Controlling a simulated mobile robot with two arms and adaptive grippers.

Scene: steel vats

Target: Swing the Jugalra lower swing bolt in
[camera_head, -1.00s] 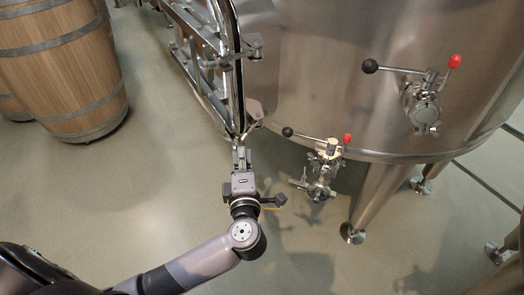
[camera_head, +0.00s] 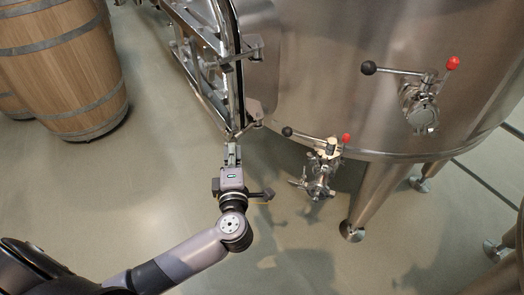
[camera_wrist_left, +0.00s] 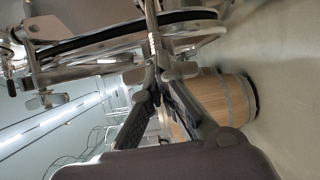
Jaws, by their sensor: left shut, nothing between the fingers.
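The steel vat's manway door (camera_head: 205,60) stands swung open at the left of the vat wall (camera_head: 320,75). The lower swing bolt (camera_head: 248,126) shows small at the bottom of the door opening; its exact angle is hard to tell. In the left wrist view a threaded metal rod (camera_wrist_left: 153,28) comes down close to the fingertips. My left gripper (camera_head: 232,147) is shut and empty, just below the bottom of the door. Its fingers also show in the left wrist view (camera_wrist_left: 163,76), meeting near the rod's end; whether they touch it is unclear. My right gripper is out of view.
A similar upper fitting (camera_head: 251,47) sits higher on the door rim. A valve with black and red knobs (camera_head: 318,175) juts out to the right of my gripper; another (camera_head: 420,105) is further right. Wooden barrels (camera_head: 65,70) stand at left. The floor (camera_head: 130,200) between is clear.

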